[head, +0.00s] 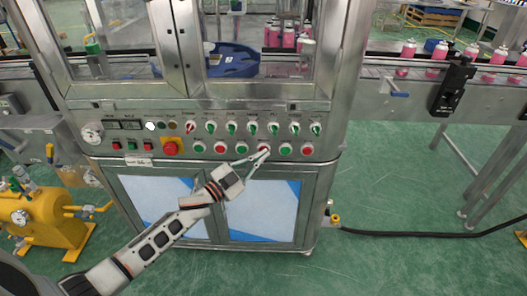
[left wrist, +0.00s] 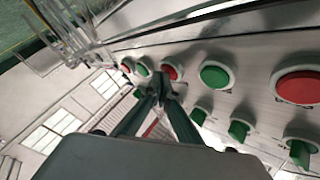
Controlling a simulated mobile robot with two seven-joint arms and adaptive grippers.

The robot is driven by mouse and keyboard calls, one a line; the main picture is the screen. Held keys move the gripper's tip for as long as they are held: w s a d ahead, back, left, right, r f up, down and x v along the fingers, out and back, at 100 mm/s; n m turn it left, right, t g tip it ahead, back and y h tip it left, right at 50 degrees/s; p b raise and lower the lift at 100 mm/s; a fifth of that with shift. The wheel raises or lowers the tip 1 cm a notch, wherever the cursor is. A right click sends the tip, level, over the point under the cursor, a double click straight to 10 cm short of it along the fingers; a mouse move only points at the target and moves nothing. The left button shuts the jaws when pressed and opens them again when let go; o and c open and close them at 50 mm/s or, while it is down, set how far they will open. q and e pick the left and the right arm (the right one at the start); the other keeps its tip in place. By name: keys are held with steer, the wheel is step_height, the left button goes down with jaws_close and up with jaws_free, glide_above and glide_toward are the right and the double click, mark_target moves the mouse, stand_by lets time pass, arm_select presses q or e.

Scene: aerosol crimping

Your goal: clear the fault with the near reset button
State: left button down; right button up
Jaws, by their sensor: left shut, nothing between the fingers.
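The control panel (head: 120,150) on the front of the steel machine carries a lower row of alternating green and red push buttons. My left gripper (head: 262,153) is shut and empty, its fingertips at a red button (head: 264,148) in that row. In the left wrist view the closed fingertips (left wrist: 161,88) are close to a red button (left wrist: 169,72); I cannot tell whether they touch it. A green button (left wrist: 216,76) and a larger-looking red button (left wrist: 298,87) lie to the right there. No label marking the reset button is readable. My right gripper is not in view.
A row of green-handled selector switches (head: 231,128) runs above the buttons. A large red emergency-stop knob (head: 171,147) sits further left. A conveyor (head: 400,72) with pink cans is at the right. Yellow equipment (head: 40,215) stands at the left; a black cable (head: 420,234) lies on the green floor.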

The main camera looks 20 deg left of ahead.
arm_select(q)
steer(key=shift+s+d+p, duration=0.2)
steer(key=shift+s+p, duration=0.1)
steer(key=shift+s, duration=0.4)
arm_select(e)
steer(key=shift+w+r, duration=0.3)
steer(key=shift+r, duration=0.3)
arm_select(q)
steer(key=s+p, duration=0.1)
steer(key=s, duration=0.1)
steer(key=s+d+p, duration=0.1)
steer(key=s, duration=0.2)
steer(key=shift+d, duration=0.2)
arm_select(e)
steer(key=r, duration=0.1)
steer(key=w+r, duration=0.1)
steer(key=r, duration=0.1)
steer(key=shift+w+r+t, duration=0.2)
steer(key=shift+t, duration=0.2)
